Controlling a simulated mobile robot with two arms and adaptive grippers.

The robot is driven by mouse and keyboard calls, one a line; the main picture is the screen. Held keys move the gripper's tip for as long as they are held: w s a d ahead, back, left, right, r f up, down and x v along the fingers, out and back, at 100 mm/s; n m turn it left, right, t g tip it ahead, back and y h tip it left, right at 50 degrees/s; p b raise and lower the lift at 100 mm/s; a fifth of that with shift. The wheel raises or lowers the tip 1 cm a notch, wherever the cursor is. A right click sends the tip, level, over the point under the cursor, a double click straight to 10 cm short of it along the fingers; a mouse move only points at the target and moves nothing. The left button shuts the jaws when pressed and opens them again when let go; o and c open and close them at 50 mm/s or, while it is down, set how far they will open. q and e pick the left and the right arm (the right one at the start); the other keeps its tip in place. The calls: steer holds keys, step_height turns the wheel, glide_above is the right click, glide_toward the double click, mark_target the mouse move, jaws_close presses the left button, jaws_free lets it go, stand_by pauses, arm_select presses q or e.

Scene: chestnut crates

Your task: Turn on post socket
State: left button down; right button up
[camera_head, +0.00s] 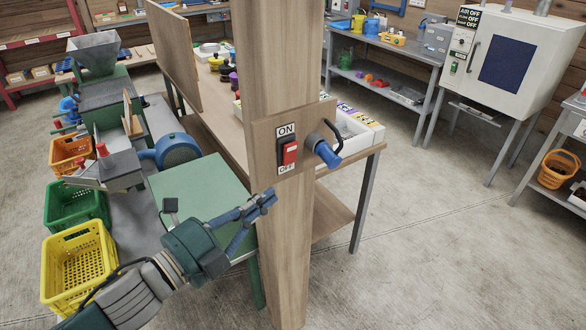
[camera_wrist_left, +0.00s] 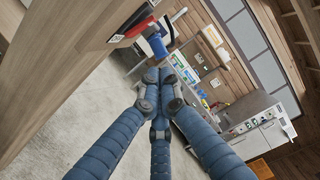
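The post socket (camera_head: 267,132) is a wooden panel on the upright wooden post (camera_head: 278,60). It carries a red switch (camera_head: 289,153) in a dark frame, with an ON label above and an OFF label below. I cannot tell which way the switch is set. A blue plug with a black cable (camera_head: 327,155) sits to its right. My left gripper (camera_head: 268,197) is below the switch, in front of the post and apart from the switch. Its fingers come together at the tips, with nothing held. The left wrist view shows the red switch (camera_wrist_left: 140,28) and blue plug (camera_wrist_left: 157,46) beyond the fingers. My right gripper is not in view.
A green-topped table (camera_head: 200,185) and a machine with a hopper (camera_head: 95,55) stand left of the post. Yellow (camera_head: 80,265), green and orange crates stand at the left. A workbench (camera_head: 345,165) runs behind the post. The floor to the right is clear.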

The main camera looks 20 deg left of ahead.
mark_target(290, 160)
arm_select(q)
steer(key=shift+s+d+r, duration=0.35)
steer(key=shift+r, duration=0.2)
steer(key=shift+w+a, duration=0.1)
steer(key=w, duration=0.7)
steer(key=w+d+r+b, duration=0.1)
steer(key=w, duration=0.3)
steer(key=shift+w, duration=0.25)
